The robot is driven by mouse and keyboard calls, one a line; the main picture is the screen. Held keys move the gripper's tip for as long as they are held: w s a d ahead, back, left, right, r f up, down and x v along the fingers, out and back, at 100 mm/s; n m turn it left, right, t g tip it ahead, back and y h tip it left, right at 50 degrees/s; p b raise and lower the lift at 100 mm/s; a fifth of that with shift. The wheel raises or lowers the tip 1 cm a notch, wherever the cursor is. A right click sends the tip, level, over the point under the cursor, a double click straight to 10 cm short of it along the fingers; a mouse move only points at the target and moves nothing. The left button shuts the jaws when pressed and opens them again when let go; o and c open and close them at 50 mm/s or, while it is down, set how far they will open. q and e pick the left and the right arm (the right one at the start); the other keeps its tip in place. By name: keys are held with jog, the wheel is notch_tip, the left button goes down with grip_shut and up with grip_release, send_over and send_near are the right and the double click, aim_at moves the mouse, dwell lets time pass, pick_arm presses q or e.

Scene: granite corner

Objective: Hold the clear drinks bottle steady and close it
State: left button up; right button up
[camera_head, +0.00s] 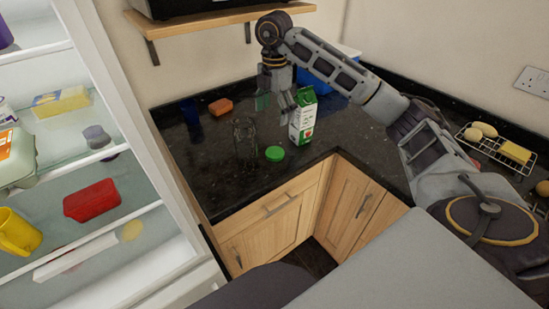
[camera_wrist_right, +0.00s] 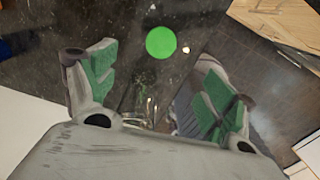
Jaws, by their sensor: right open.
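The clear drinks bottle (camera_head: 244,140) stands on the dark worktop, left of and below my right gripper in the head view. It is see-through and hard to make out. Clear shiny edges, likely the bottle (camera_wrist_right: 147,108), show low between the fingers in the wrist view. A round bright green cap (camera_head: 275,153) lies on the worktop to the right of the bottle, apart from it. The cap (camera_wrist_right: 161,42) also shows beyond the fingers in the wrist view. My right gripper (camera_head: 275,100) is open and empty above the worktop, pointing down. My left gripper is not in view.
A green and white carton (camera_head: 303,116) stands close to the right of my right gripper. A wire rack (camera_head: 497,150) is at right. An open fridge (camera_head: 165,200) borders the worktop at left.

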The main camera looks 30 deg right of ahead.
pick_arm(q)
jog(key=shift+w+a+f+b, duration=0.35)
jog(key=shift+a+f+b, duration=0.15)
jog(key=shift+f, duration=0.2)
pick_arm(e)
jog(key=shift+f, duration=0.75)
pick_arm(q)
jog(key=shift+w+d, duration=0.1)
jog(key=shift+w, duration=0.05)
pick_arm(e)
send_over(274, 152)
notch_tip(274, 152, down, 5)
notch_tip(274, 152, down, 3)
jog(key=shift+d+r, duration=0.1)
jog(key=shift+d, duration=0.05)
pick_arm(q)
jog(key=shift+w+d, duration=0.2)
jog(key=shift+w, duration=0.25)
pick_arm(e)
jog(key=shift+f, duration=0.4)
